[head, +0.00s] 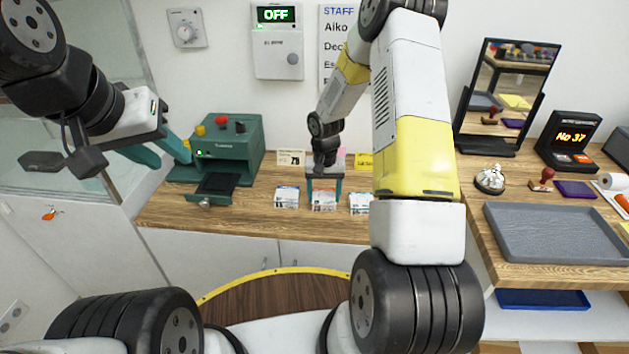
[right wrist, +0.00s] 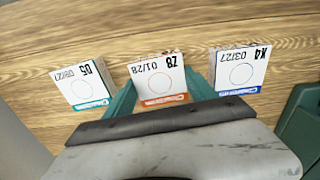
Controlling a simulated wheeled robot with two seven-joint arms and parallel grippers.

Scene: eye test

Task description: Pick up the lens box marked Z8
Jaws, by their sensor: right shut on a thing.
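The lens box marked Z8 (right wrist: 161,82), white with an orange band and the date 01/28, is the middle of three boxes on the wooden counter. It also shows in the head view (head: 323,203). My right gripper (head: 324,194) has its teal fingers on both sides of it, shut on it; its fingertips flank the box in the right wrist view (right wrist: 160,90). I cannot tell any gap beneath the box. The X4 box (right wrist: 241,72), blue-banded, and the D5 box (right wrist: 83,88), teal-banded, stand apart on either side. My left gripper (head: 172,163) is open and empty.
A green machine (head: 230,145) with an open drawer (head: 214,187) stands left of the boxes. Small signs (head: 291,158) stand behind them. At the right are a mirror (head: 507,90), a bell (head: 490,180) and a grey tray (head: 555,232).

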